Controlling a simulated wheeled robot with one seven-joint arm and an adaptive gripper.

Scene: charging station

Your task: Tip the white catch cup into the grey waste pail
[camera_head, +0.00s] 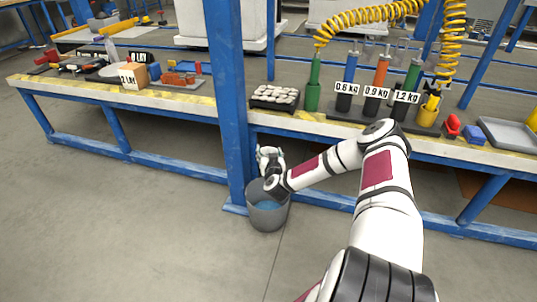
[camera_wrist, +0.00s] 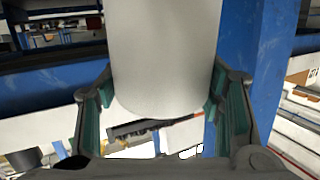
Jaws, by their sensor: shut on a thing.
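The white catch cup (camera_wrist: 165,60) fills the upper middle of the wrist view, between the two green-lined fingers of my gripper (camera_wrist: 162,98). My gripper is shut on it. In the head view my gripper (camera_head: 268,158) is above the grey waste pail (camera_head: 268,220), close to the blue post. There the cup is hard to tell from my white wrist, and its tilt is unclear. The pail stands on the floor with something blue inside, and my wrist hides part of its rim. The cup's inside is not visible.
A blue post (camera_head: 228,90) rises just left of the pail. The workbench (camera_head: 180,102) runs behind, with blue lower rails. Weighted cylinders (camera_head: 345,88) and a tray of pale pieces (camera_head: 275,96) stand on it. The floor at front left is clear.

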